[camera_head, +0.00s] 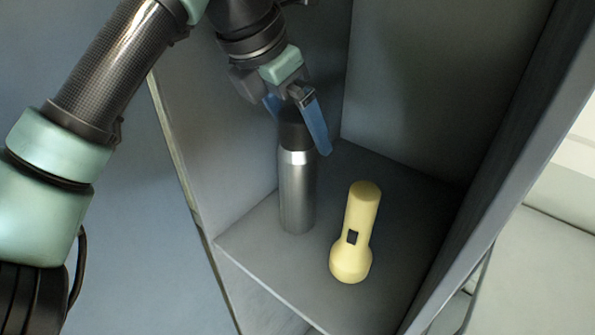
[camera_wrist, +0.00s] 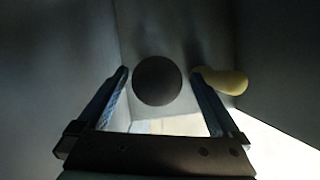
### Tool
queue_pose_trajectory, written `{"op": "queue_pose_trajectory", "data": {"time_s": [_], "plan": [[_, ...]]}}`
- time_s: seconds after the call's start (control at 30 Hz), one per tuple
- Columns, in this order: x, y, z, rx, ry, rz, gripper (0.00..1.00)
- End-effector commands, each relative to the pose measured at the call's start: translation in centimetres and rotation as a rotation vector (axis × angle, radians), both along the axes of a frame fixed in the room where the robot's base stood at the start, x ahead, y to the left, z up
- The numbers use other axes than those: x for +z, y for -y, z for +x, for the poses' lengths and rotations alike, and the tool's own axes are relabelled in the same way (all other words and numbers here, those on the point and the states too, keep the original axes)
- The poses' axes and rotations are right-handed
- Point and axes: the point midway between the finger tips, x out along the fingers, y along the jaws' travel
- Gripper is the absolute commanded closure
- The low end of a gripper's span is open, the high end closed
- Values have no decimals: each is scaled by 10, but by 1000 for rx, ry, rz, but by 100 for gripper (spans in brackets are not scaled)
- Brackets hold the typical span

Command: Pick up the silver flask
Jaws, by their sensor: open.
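The silver flask (camera_head: 298,193) stands upright on the floor of a grey cubby, with a dark cap at its top. In the wrist view its round dark cap (camera_wrist: 157,81) shows from above, between the two fingers. My gripper (camera_head: 300,125) is open above the flask, its blue fingers on either side of the cap. In the wrist view my gripper (camera_wrist: 160,75) has a finger to the left and one to the right of the cap, with a visible gap on each side. Part of the cap is hidden behind a finger in the head view.
A yellow flashlight (camera_head: 354,230) stands just right of the flask; in the wrist view the flashlight (camera_wrist: 224,80) lies beside the right fingertip. The cubby's left wall (camera_head: 215,130) and right wall (camera_head: 480,190) close in the space. Some floor is bare behind the flashlight.

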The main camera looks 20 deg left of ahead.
Motion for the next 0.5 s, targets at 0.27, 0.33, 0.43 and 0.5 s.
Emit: {"op": "queue_pose_trajectory", "data": {"time_s": [0.27,0.33,0.43,0.5], "plan": [[-31,6,11,-3,-3,-3,0],[-36,6,13,-3,-1,-1,0],[-39,7,14,-3,-1,-1,0],[-40,7,14,-2,0,0,0]]}}
